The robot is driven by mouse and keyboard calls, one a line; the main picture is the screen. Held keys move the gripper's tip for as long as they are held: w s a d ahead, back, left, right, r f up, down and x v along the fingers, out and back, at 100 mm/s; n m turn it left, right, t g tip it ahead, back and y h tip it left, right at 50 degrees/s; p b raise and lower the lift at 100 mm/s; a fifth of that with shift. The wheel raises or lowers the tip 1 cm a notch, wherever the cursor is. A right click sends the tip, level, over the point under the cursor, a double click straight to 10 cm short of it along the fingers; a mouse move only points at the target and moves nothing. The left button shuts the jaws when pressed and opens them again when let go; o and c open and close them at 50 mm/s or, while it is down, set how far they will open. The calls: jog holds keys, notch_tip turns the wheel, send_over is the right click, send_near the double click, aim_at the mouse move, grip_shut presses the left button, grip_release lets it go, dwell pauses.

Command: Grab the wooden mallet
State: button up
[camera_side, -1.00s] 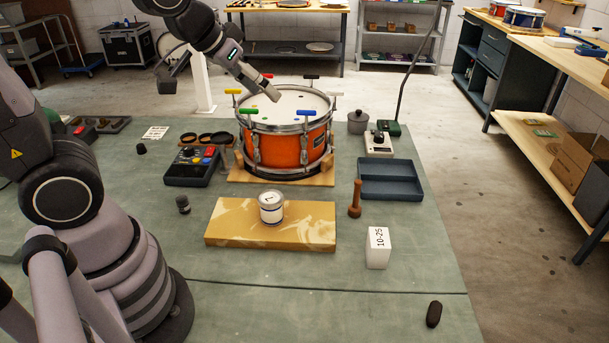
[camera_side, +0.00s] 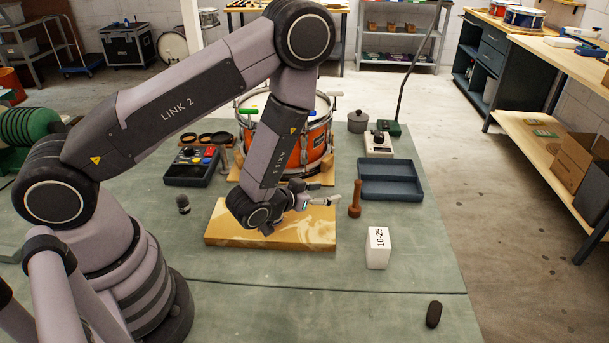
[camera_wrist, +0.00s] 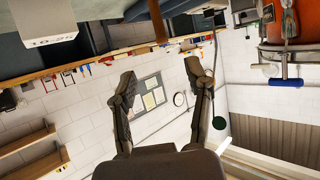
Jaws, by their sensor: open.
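The wooden mallet (camera_side: 355,200) stands upright on the green bench, its handle up, just right of the tan board. In the wrist view the mallet (camera_wrist: 158,22) shows at the top, beyond the gap between the fingers. My gripper (camera_side: 322,200) is low over the right part of the board, left of the mallet and apart from it, pointing right. In the wrist view my gripper (camera_wrist: 160,72) has its two fingers spread with nothing between them.
A white box marked 10-25 (camera_side: 378,248) stands in front right of the mallet. A blue-grey tray (camera_side: 391,191) lies right of it. The orange drum (camera_side: 318,146) stands behind. The tan board (camera_side: 225,222) lies under my forearm. The bench front right is mostly clear.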

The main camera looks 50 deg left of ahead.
aim_at(355, 184)
jog(key=x, duration=0.7)
jog(key=shift+w+a, duration=0.1)
jog(key=shift+r+x, duration=0.2)
jog(key=shift+x, duration=2.6)
jog(key=shift+c, duration=0.4)
grip_shut()
